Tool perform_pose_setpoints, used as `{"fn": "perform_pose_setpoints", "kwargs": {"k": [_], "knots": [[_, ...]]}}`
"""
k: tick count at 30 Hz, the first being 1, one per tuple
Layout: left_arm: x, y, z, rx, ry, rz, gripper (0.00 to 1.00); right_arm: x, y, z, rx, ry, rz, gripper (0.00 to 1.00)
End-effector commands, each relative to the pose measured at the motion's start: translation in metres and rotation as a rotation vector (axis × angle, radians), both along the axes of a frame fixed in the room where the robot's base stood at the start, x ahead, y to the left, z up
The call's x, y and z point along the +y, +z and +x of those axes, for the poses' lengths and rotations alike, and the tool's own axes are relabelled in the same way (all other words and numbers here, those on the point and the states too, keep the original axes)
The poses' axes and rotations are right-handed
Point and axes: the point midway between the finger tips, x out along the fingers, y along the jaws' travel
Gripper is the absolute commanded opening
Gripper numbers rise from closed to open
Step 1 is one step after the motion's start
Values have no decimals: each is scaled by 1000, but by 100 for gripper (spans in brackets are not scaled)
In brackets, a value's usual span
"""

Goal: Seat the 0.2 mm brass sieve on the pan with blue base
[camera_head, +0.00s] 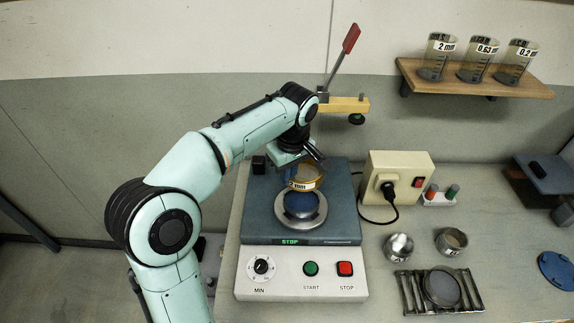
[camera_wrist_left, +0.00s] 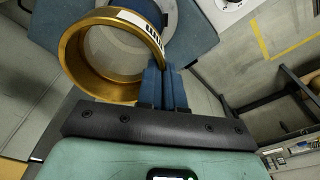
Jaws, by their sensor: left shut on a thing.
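The brass sieve (camera_head: 304,184) has a white label and hangs above the shaker. My left gripper (camera_head: 308,158) is shut on its rim. In the left wrist view the brass sieve (camera_wrist_left: 84,62) is a gold ring, and the blue fingers of the left gripper (camera_wrist_left: 158,78) pinch its wall. The pan with blue base (camera_head: 304,207) sits on the shaker plate below the sieve, inside a metal ring. A gap seems to show between sieve and pan. The label's full size cannot be read. My right gripper is not in view.
The shaker (camera_head: 258,222) has a dial and START and STOP buttons in front. A red-handled lever (camera_head: 345,52) stands behind it. A beige power box (camera_head: 397,178) is to its right. Two metal cups (camera_head: 399,247) and a rack (camera_head: 470,292) lie front right. A shelf (camera_head: 480,80) holds labelled beakers.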

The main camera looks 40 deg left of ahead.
Motion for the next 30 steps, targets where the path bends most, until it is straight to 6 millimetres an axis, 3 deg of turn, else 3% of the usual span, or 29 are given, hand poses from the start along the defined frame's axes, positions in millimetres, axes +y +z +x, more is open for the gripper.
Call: {"fn": "perform_pose_setpoints", "kwargs": {"k": [12,30], "knots": [[-1,1,0,-2,20,-1,0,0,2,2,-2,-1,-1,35],[0,-55,-1,1,18,-2,0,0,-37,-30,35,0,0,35]]}}
